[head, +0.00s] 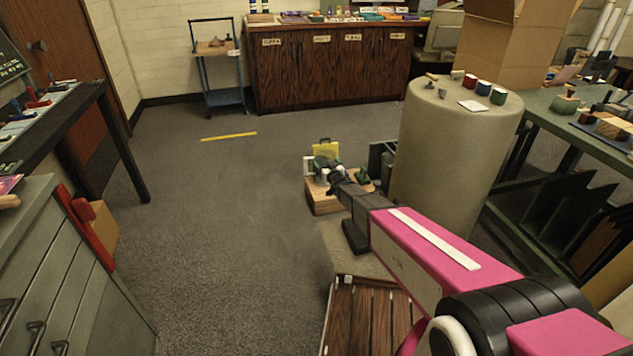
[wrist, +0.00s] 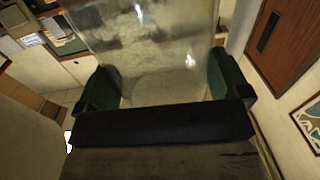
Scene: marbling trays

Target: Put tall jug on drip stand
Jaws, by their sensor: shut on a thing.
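The tall jug (wrist: 150,45) looks clear and glassy in the wrist view. It stands between the two dark green finger pads of my gripper (wrist: 164,88), which is shut on it. Its upper part runs out of the top of that view. In the head view my gripper (head: 325,172) is far out, over or in front of a low wooden box (head: 324,204) on the floor. The jug cannot be made out clearly there. I cannot tell which thing is the drip stand.
A beige round pedestal (head: 445,150) with small pots stands right of my gripper. A slatted wooden piece (head: 370,318) lies low in front. A workbench (head: 590,130) is at right, grey drawers (head: 65,290) at left. The floor left of centre is clear, with yellow tape (head: 229,136).

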